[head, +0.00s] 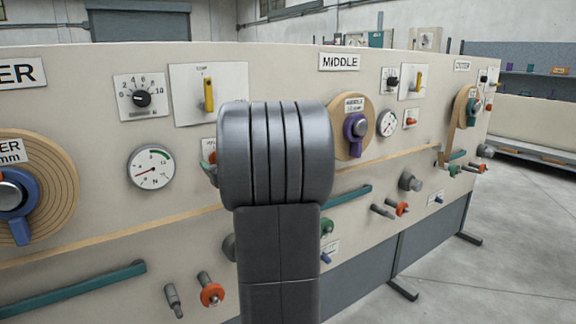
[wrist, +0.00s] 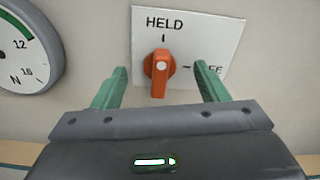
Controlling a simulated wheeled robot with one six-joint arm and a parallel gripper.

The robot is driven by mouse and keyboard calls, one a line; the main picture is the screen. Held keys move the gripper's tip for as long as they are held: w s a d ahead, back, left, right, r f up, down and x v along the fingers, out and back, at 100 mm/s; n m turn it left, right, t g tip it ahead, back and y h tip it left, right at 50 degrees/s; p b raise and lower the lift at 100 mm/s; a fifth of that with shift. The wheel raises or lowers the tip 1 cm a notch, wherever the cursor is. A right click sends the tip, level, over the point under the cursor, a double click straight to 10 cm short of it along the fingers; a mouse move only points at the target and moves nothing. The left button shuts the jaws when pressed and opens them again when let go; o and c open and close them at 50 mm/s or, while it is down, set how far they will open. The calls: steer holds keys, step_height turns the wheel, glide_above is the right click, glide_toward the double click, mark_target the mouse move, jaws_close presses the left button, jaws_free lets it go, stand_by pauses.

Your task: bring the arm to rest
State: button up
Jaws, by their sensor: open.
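My gripper (wrist: 160,72) is open, with one green finger on each side of an orange-red knob (wrist: 159,70). Gaps show between the fingers and the knob, and nothing is held. The knob stands upright on a white plate (wrist: 205,30) and lines up with the mark under HELD. A second label at right is partly hidden by the right finger. In the head view my arm (head: 278,170) stands before the panel and hides most of the gripper and this plate.
The beige panel (head: 100,75) runs across the view. A gauge (head: 152,167), a dial (head: 141,98), a yellow lever (head: 208,94) and a purple-handled spool (head: 355,128) surround my arm. Pegs and teal bars stick out below. Open floor (head: 500,240) lies at right.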

steer(key=shift+m+p, duration=0.7)
steer(key=shift+m, duration=0.2)
